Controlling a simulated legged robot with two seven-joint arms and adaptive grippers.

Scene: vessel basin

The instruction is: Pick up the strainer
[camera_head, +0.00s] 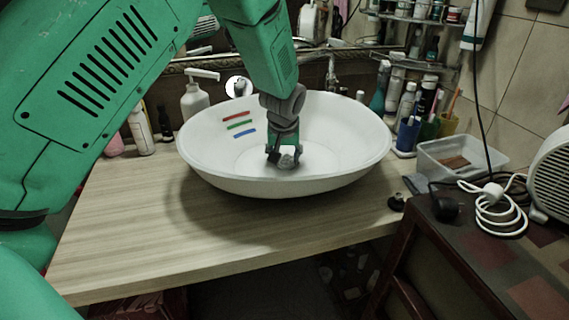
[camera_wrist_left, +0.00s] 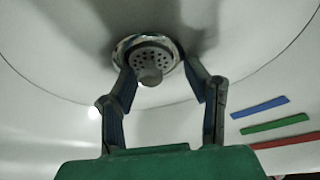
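The strainer (camera_wrist_left: 150,62) is a round grey metal disc with holes and a central knob, at the bottom of the white basin (camera_head: 212,161). In the head view the strainer (camera_head: 287,162) shows as a small grey shape right below my left gripper (camera_head: 285,157). In the left wrist view my left gripper (camera_wrist_left: 158,72) is open, with one finger on each side of the strainer. The fingertips are close to its rim; I cannot tell whether they touch it. My right gripper is in neither view.
The basin stands on a wooden counter (camera_head: 130,230). A pump bottle (camera_head: 194,100) stands behind it on the left. Bottles, cups and a clear plastic tub (camera_head: 460,155) stand on the right. Red, green and blue strips (camera_head: 239,125) mark the basin's inner wall.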

